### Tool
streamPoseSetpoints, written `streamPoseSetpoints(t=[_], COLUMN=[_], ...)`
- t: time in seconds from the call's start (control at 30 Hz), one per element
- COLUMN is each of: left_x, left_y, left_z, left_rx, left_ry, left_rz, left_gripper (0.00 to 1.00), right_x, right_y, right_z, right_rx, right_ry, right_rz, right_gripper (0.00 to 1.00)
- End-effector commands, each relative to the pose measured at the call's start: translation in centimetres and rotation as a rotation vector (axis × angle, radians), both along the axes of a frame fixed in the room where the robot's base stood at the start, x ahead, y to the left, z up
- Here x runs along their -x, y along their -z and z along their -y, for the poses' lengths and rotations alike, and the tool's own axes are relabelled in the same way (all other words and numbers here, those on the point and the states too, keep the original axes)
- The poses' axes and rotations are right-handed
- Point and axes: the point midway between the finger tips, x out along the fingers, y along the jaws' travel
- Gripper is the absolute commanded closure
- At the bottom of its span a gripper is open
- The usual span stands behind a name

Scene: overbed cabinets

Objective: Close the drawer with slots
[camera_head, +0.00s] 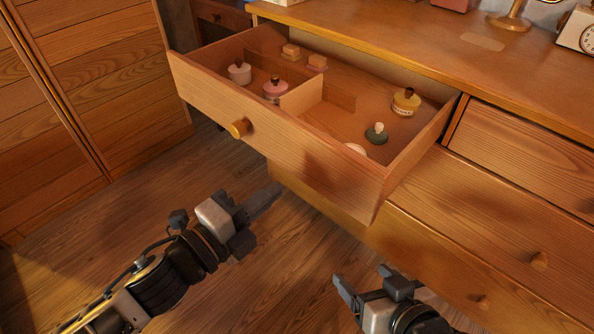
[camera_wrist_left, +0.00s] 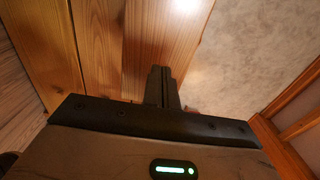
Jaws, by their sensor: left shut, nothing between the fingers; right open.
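The drawer (camera_head: 270,140) with slots is pulled out of the wooden dresser. Inside are wooden dividers (camera_head: 302,94), a white jar (camera_head: 240,72), a pink jar (camera_head: 275,88), a yellow jar (camera_head: 406,101), a dark green piece (camera_head: 377,133) and small wooden blocks (camera_head: 291,51). Its front carries a round knob (camera_head: 239,128). My left gripper (camera_head: 272,198) is shut and empty, in front of and below the drawer front, apart from it in the head view. Its closed fingers show in the left wrist view (camera_wrist_left: 161,85). My right gripper (camera_head: 362,283) is open and empty, below the drawer's right corner.
The dresser top (camera_head: 440,45) holds a brass stand (camera_head: 510,18) and a clock (camera_head: 578,30). Other drawers (camera_head: 525,155) at the right are shut. A slatted wooden cabinet (camera_head: 95,75) stands at the left. Wooden floor (camera_head: 130,215) lies open between them.

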Motion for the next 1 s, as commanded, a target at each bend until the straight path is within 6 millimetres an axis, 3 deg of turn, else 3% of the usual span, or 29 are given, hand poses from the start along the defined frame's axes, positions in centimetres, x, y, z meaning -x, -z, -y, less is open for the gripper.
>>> streamPoseSetpoints(t=[0.2, 0.4, 1.0], left_x=[-3.3, -5.1, -5.9], left_y=[0.0, 0.0, 0.0], left_z=[2.5, 4.0, 4.3], left_rx=[0.002, 0.002, 0.002], left_ry=[0.000, 0.000, -0.007], left_rz=[0.002, 0.000, -0.002], left_gripper=[1.00, 1.00, 1.00], right_x=[-0.1, -0.2, 0.1], right_y=[0.0, -0.1, -0.4], right_z=[0.0, -0.1, -0.2], right_rx=[-0.004, -0.010, -0.011], right_ry=[0.001, 0.001, -0.004], right_rz=[0.009, 0.020, 0.027], right_gripper=[0.26, 0.26, 0.26])
